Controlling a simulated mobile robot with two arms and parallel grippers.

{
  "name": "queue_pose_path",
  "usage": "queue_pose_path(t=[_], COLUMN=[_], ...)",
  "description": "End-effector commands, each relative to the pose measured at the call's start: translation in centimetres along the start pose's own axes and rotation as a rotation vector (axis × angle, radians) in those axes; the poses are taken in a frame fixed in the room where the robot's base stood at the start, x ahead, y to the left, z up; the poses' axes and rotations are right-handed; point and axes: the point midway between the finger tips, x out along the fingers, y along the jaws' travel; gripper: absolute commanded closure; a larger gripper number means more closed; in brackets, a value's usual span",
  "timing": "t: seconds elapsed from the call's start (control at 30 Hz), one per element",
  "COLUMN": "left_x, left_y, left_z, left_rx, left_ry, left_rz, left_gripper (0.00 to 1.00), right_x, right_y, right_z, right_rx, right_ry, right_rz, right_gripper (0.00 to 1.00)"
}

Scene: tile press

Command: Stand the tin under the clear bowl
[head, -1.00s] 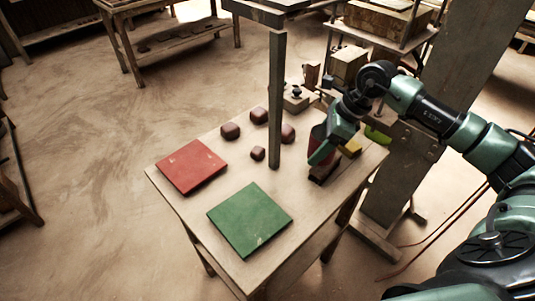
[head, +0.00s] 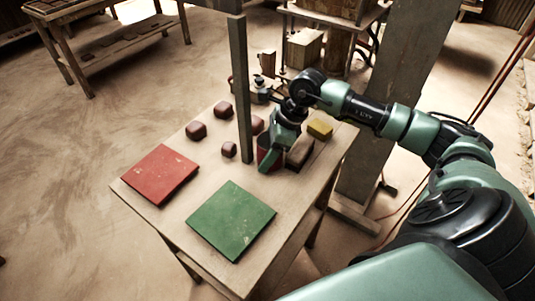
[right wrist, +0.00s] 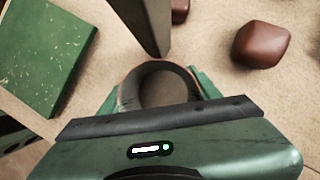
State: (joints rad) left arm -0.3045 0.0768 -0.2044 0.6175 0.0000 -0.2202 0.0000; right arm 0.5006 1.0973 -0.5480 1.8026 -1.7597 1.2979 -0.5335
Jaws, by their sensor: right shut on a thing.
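My right gripper (head: 270,158) is shut on the tin (head: 263,149), a reddish can that mostly hides behind the fingers. In the right wrist view the tin's round, open rim (right wrist: 166,68) sits between the green fingers. The tin is just right of an upright post, over the worktable (head: 165,220); I cannot tell whether it touches the top. I cannot make out the clear bowl in either view. My left gripper is not in view.
The post (head: 241,95) stands close left of my right gripper. Red (head: 160,174) and green (head: 231,219) tiles lie in front. A dark brown block (head: 300,152) and a yellow block (head: 320,129) are to the right.

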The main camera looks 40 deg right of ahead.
Motion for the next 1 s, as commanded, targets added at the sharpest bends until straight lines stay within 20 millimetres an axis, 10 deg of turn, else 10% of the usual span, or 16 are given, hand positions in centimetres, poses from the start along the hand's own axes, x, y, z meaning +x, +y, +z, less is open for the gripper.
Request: queue_pose_path(t=[0.33, 0.37, 0.43, 1.0], left_x=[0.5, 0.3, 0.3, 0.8], left_y=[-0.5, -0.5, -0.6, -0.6], left_z=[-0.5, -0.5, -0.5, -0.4], left_rx=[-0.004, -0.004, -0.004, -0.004], left_ry=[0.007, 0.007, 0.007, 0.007], left_rz=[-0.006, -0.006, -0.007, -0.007], left_gripper=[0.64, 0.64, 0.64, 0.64], right_x=[0.3, 0.2, 0.2, -2.8], right_y=[0.0, 0.0, 0.0, -0.1], right_z=[-0.2, -0.1, -0.1, -0.1], right_rx=[0.0, 0.0, 0.0, -0.001], right_ry=[0.0, 0.0, 0.0, 0.0], right_rz=[-0.001, -0.001, -0.001, -0.005], right_gripper=[0.79, 0.32, 0.16, 0.16])
